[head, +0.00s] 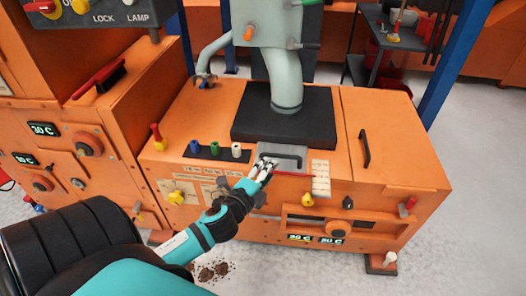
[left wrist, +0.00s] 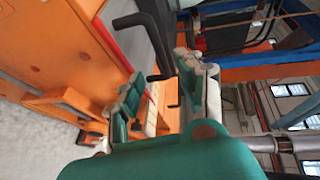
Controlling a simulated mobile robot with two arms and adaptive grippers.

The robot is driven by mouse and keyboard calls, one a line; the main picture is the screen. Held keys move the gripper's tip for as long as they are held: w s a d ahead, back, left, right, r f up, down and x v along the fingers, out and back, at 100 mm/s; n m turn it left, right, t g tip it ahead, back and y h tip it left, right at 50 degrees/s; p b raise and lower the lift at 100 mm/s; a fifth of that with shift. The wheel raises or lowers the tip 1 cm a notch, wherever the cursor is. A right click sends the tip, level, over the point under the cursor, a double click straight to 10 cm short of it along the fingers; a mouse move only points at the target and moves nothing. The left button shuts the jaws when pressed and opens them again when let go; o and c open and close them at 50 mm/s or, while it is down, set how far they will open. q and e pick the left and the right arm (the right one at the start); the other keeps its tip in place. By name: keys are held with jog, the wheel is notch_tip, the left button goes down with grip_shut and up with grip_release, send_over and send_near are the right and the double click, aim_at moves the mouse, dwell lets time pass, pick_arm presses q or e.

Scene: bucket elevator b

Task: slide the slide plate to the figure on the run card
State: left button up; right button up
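The slide plate (head: 284,147) is a grey plate in the top of the orange machine, at the foot of the black block under the pale pipe. It carries a black bar handle (head: 285,156), which also shows in the left wrist view (left wrist: 157,60). My left gripper (head: 266,167) is at the left end of the handle. In the left wrist view its fingers (left wrist: 158,72) are apart, with the handle's end between or just beyond the tips; contact cannot be told. I cannot identify the run card; a cream label (head: 205,173) is too small to read. My right gripper is out of view.
Blue, green and white knobs (head: 214,149) stand left of the plate. A red-handled lever (head: 157,133) is at the machine's left edge. A second black handle (head: 364,148) is on the right cover. Green displays (head: 315,239) are on the front below.

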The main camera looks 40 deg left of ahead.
pick_arm(q)
jog(key=shift+v, duration=1.4)
